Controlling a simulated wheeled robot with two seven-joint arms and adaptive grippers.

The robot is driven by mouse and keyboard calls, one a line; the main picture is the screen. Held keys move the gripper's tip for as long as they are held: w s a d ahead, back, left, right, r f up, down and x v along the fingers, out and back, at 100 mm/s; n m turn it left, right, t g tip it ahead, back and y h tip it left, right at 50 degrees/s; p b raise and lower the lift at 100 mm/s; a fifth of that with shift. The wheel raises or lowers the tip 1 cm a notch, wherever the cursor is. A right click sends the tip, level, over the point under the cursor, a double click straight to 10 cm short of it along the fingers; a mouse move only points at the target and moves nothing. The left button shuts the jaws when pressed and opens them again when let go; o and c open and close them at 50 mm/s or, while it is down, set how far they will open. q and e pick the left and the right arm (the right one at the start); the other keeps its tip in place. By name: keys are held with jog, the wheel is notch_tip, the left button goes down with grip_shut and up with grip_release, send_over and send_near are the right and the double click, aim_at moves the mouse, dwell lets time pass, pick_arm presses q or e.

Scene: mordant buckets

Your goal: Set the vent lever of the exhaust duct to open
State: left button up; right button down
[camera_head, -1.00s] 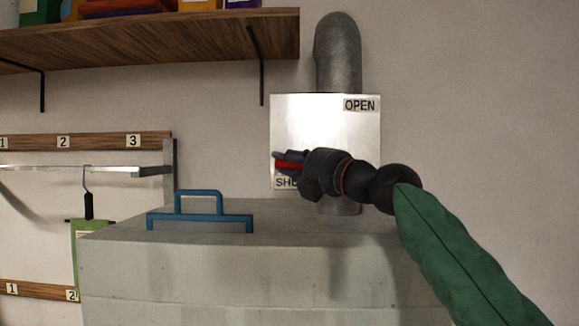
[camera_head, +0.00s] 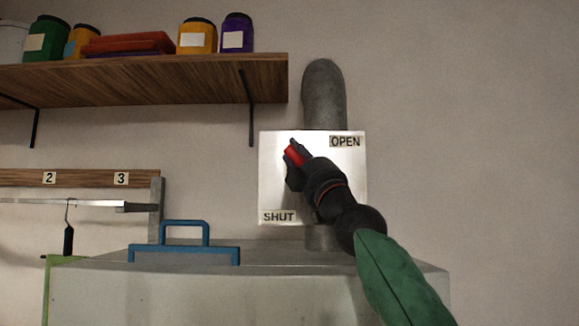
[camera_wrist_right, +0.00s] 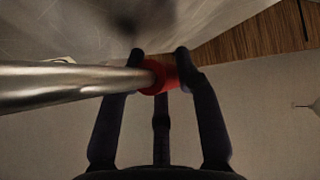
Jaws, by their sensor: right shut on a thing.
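The exhaust duct (camera_head: 325,95) is a grey pipe on the wall with a pale metal plate (camera_head: 277,180) on its front. The plate has an OPEN label (camera_head: 345,142) at its top right and a SHUT label (camera_head: 279,216) at its bottom left. My right gripper (camera_head: 293,156) is in front of the plate, shut on the red part of the vent lever (camera_head: 294,155), left of the OPEN label. The right wrist view shows the lever's metal rod (camera_wrist_right: 70,85) running left from the red grip (camera_wrist_right: 162,77) between my fingers. My left gripper is not in view.
A wooden shelf (camera_head: 140,80) with several jars is at upper left. Below the plate stands a grey box-like body (camera_head: 250,290) with a blue handle (camera_head: 185,256). The wall at right is clear.

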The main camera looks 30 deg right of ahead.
jog(key=shift+s+d+r+m+h+p, duration=0.25)
jog(key=shift+r+m+h+p, duration=0.15)
jog(key=shift+m, duration=0.2)
jog(key=m+h+p, duration=0.1)
jog(key=p, duration=0.1)
jog(key=d+r+m+h+p, duration=0.1)
jog(key=m+h+p, duration=0.1)
jog(key=shift+s+d+r, duration=0.15)
jog(key=shift+s, duration=0.25)
jog(key=shift+s+d+r+m+h+p, duration=0.15)
jog(key=shift+d+m+h+p, duration=0.15)
jog(key=shift+m+h, duration=0.5)
jog(key=shift+s+d+m+h+p, duration=0.25)
jog(key=shift+m+h+p, duration=0.15)
jog(key=shift+m+h, duration=0.4)
jog(key=shift+s+d+r+m+h+p, duration=0.1)
jog(key=shift+d+m+h+p, duration=0.2)
jog(key=shift+m+h, duration=0.45)
jog(key=shift+s+d+r+m+g+h+p, duration=0.1)
jog(key=shift+s+d+m+g+h+p, duration=0.15)
jog(key=shift+m+g+h, duration=0.45)
jog(key=shift+s+d+f+m+g+h+p, duration=0.1)
jog(key=shift+d+m+g+h+p, duration=0.2)
jog(key=shift+m+h, duration=0.8)
jog(key=shift+s+d+r+m+g+h+p, duration=0.15)
jog(key=shift+d+m+g+h, duration=0.35)
jog(key=shift+m, duration=0.65)
jog(key=shift+a, duration=0.15)
